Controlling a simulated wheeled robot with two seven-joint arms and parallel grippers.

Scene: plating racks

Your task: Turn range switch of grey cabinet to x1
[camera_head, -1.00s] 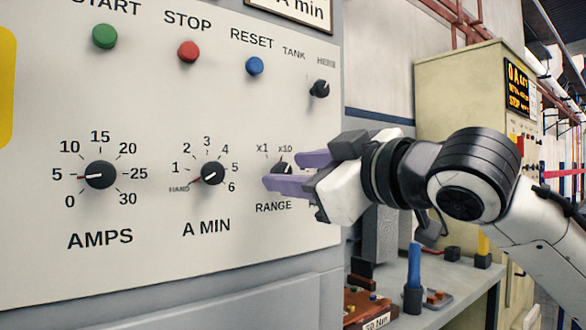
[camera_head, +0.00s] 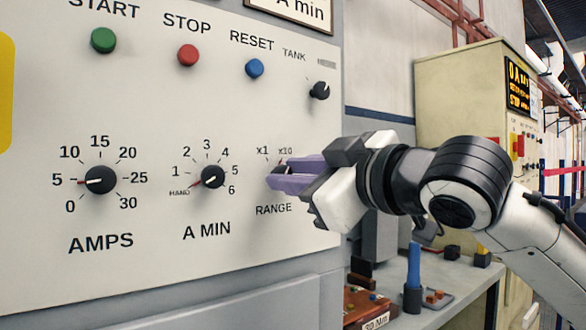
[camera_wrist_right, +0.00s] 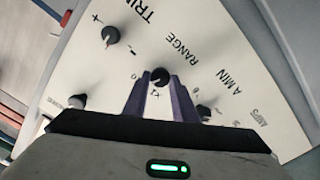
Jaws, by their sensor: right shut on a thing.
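The grey cabinet's panel (camera_head: 60,275) fills the left of the head view. Its range switch (camera_head: 277,170) is a small black knob above the RANGE label, with x1 and x10 marked over it. My right gripper (camera_head: 281,178) has its purple fingers shut on the range switch and hides most of it. The right wrist view shows the knob (camera_wrist_right: 160,77) between the two fingertips (camera_wrist_right: 161,92). The pointer's setting cannot be made out. My left gripper is not in view.
The A MIN knob (camera_head: 212,177) is just left of my right fingers, with the AMPS knob (camera_head: 100,180) farther left. The TANK switch (camera_head: 319,90) is above right. A bench (camera_head: 440,300) with a blue-handled tool (camera_head: 413,268) stands below my right arm.

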